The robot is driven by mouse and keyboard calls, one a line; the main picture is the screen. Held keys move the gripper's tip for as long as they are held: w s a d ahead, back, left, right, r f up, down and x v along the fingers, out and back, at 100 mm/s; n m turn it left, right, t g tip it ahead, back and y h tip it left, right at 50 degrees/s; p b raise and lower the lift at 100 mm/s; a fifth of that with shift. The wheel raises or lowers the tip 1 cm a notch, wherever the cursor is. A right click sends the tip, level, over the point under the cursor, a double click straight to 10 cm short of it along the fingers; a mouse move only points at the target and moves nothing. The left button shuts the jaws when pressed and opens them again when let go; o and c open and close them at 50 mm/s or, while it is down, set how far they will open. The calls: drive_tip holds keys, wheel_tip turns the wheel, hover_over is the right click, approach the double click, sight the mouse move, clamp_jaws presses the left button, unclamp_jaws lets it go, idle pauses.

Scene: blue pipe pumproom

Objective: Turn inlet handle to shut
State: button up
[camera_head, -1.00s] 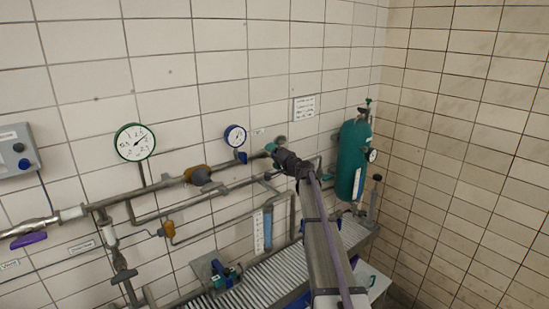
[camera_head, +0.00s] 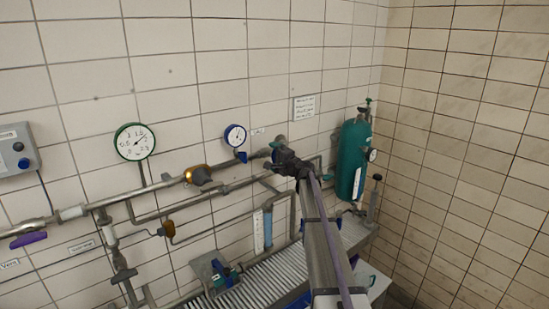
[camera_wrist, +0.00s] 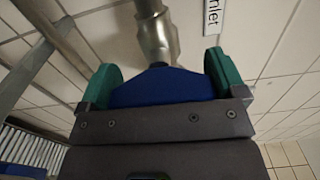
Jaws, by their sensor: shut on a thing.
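The inlet handle (camera_wrist: 160,87) is blue and shows in the wrist view, on a metal valve body (camera_wrist: 158,38) in the pipe run. A label reading "Inlet" (camera_wrist: 213,14) is on the wall beside it. My gripper (camera_wrist: 165,82) has its two green fingertips on either side of the blue handle and is shut on it. In the head view my gripper (camera_head: 274,153) is at the pipe right of the small blue-rimmed gauge (camera_head: 235,136). There the handle is hidden behind my gripper and wrist.
A green-rimmed gauge (camera_head: 134,142) and a purple handle (camera_head: 29,240) are on the left. A green gas cylinder (camera_head: 352,160) stands close to the right of my arm. A slatted grey surface (camera_head: 262,281) lies below the pipes.

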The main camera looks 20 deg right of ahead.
drive_tip(key=o, duration=0.6)
drive_tip(key=shift+w, duration=0.1)
drive_tip(key=shift+o, duration=0.2)
drive_tip(key=v, duration=1)
drive_tip(key=shift+s, duration=0.4)
drive_tip(key=shift+a, duration=0.1)
drive_tip(key=s+a+f+n+g+h+b, duration=0.1)
drive_tip(key=s+a+f+n+g+b, duration=0.2)
drive_tip(key=s+a+f, duration=0.6)
drive_tip(key=s+a+f+n+g+h+b, duration=0.2)
drive_tip(key=s+a+f+n+g, duration=0.5)
drive_tip(key=s, duration=0.9)
drive_tip(key=s+a+f+n+g+h+b, duration=0.1)
drive_tip(key=s+a+f+n+g+b, duration=0.4)
drive_tip(key=s+a+f, duration=0.6)
drive_tip(key=shift+s+a+g+h, duration=0.3)
drive_tip(key=shift+s+a+g, duration=0.5)
drive_tip(key=shift+g, duration=0.4)
